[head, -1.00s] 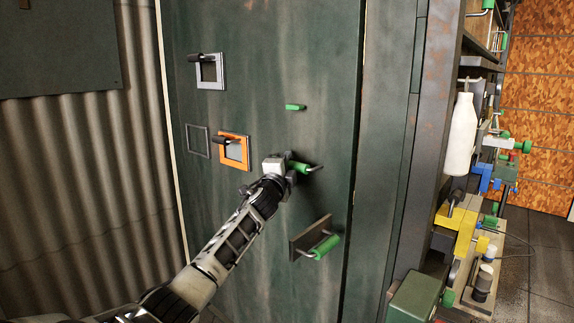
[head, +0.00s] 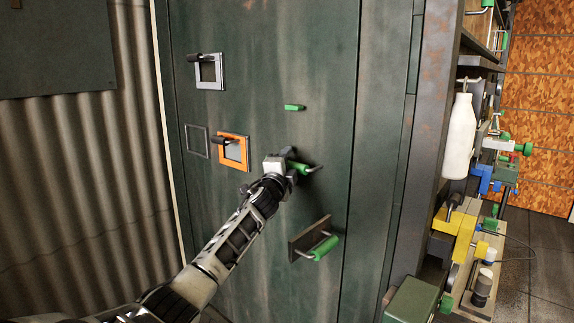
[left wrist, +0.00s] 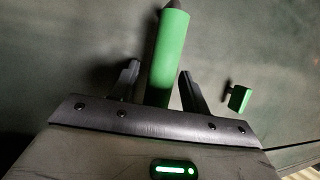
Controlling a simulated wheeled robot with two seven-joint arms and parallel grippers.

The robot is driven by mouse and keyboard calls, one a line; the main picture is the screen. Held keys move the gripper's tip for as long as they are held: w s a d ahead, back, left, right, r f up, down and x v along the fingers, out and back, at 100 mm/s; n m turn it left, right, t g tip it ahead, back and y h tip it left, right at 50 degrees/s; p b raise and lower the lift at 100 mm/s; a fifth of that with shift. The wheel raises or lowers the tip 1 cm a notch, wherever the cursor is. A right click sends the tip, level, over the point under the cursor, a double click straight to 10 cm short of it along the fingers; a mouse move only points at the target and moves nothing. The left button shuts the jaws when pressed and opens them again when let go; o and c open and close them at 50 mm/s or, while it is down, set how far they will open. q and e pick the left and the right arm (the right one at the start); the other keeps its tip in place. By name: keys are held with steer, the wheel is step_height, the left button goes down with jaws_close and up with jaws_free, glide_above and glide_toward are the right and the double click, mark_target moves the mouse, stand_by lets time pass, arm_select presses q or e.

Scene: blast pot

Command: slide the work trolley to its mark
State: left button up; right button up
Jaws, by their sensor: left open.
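No trolley or floor mark can be made out with certainty. My left gripper (head: 288,166) is at a green bar handle (head: 303,168) on a large dark green panel (head: 290,60). In the left wrist view the green handle (left wrist: 168,50) lies between the two dark, open fingers (left wrist: 159,84), and I see a gap on each side. Contact cannot be told. My right gripper is in neither view.
The panel also carries a lower green handle (head: 325,246), a small green peg (head: 294,107), an orange frame (head: 246,164) and a grey frame (head: 208,71). At right are a white bottle (head: 460,135), a yellow vice (head: 463,232) and a green box (head: 410,302). Dark floor (head: 545,265) shows beyond.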

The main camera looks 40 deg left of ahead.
arm_select(q)
steer(key=shift+s, duration=0.1)
steer(key=shift+s+d+f, duration=0.2)
steer(key=shift+s+f, duration=0.05)
steer(key=shift+s, duration=0.2)
steer(key=v, duration=1.4)
steer(key=shift+s+d, duration=0.25)
steer(key=shift+s, duration=0.1)
steer(key=shift+r, duration=0.1)
